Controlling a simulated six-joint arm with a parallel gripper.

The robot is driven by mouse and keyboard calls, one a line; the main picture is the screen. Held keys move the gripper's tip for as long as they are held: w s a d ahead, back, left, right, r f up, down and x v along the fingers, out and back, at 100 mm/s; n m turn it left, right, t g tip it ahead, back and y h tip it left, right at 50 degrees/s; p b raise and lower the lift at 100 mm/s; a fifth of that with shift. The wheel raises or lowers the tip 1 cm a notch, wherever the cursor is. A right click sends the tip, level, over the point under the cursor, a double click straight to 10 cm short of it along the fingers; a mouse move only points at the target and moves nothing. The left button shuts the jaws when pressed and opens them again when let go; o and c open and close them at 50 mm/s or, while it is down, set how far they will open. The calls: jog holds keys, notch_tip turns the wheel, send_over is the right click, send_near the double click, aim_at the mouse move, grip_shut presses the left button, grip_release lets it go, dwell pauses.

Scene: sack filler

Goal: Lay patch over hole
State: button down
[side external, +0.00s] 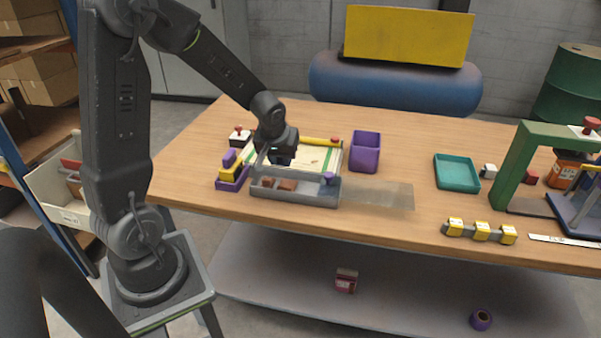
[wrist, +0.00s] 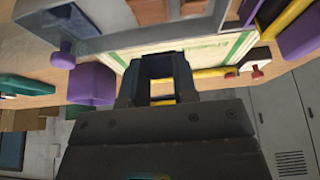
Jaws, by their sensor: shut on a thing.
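A cream sack (side external: 322,156) with green stripes lies flat on the bench. A small brown spot (side external: 314,162) shows on it; I cannot tell whether it is the hole. My gripper (side external: 282,160) is low over the sack's left part, just behind the grey tray. In the wrist view my gripper (wrist: 166,58) points at the sack (wrist: 195,48). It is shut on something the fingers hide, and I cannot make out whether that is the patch. Brown pieces (side external: 288,185) lie in the grey tray (side external: 315,197).
A yellow bar (side external: 320,141) runs behind the sack. A purple bin (side external: 365,150) stands to its right, then a teal tray (side external: 457,172) and a green frame (side external: 510,165). The bench (side external: 400,150) is clear between them.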

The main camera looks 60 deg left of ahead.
jog(key=s+a+r, duration=0.3)
jog(key=a, duration=0.1)
jog(key=m+h, duration=0.6)
jog(key=m, duration=1)
send_near(311, 161)
jog(key=shift+w+d+r, duration=0.15)
jog(key=shift+d, duration=0.2)
jog(key=shift+w+d+r, duration=0.15)
jog(key=shift+d+r, duration=0.05)
jog(key=shift+d, duration=0.2)
jog(key=shift+w+m, duration=0.5)
jog(key=shift+m, duration=0.4)
jog(key=shift+w+f, duration=0.15)
jog(key=shift+f, duration=2.8)
jog(key=shift+f, duration=0.5)
